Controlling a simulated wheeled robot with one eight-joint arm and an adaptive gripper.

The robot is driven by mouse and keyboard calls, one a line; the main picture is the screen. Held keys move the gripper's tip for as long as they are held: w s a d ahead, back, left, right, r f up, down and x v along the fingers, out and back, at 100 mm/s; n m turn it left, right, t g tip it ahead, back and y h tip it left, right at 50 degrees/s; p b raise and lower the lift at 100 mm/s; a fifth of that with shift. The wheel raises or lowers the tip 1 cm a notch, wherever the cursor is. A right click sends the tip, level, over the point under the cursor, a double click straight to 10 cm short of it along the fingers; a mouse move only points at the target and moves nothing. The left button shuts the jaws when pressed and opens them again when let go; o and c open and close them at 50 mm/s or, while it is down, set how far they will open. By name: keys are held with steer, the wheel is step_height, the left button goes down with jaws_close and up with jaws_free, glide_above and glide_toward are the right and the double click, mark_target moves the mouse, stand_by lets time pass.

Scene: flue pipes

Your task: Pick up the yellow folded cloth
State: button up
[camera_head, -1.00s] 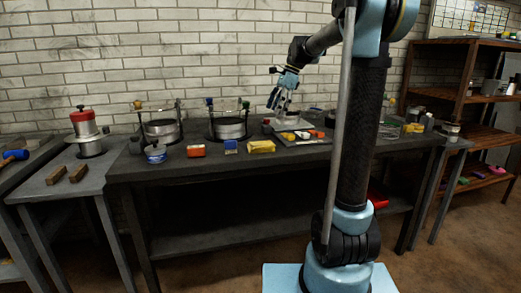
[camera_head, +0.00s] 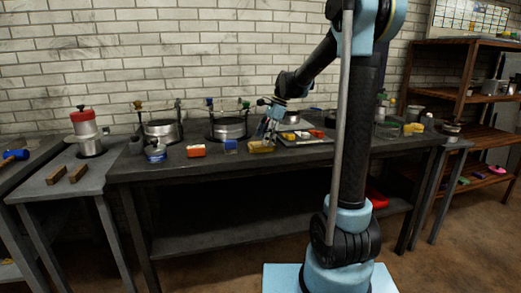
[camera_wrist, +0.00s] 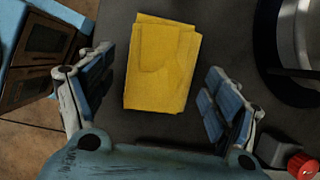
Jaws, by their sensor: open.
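The yellow folded cloth (camera_head: 262,147) lies flat on the dark workbench (camera_head: 200,174), near its front edge. In the wrist view the yellow folded cloth (camera_wrist: 161,64) shows as a stacked rectangle between and ahead of my fingers. My gripper (camera_wrist: 155,98) is open and empty, with one finger to each side of the cloth and a gap on both sides. In the head view my gripper (camera_head: 268,137) points down just above the cloth. How much height is left between them is hard to tell.
A tray (camera_head: 305,138) with small coloured items lies to the right. Metal pots (camera_head: 229,129) stand behind. A red knob (camera_wrist: 302,165) shows at the wrist view's lower right.

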steer(key=shift+x, duration=1.25)
steer(key=shift+c, duration=0.6)
steer(key=c, duration=1)
step_height(320, 180, up, 10)
steer(key=shift+r, duration=0.1)
steer(key=o, duration=0.4)
steer(key=c, duration=0.3)
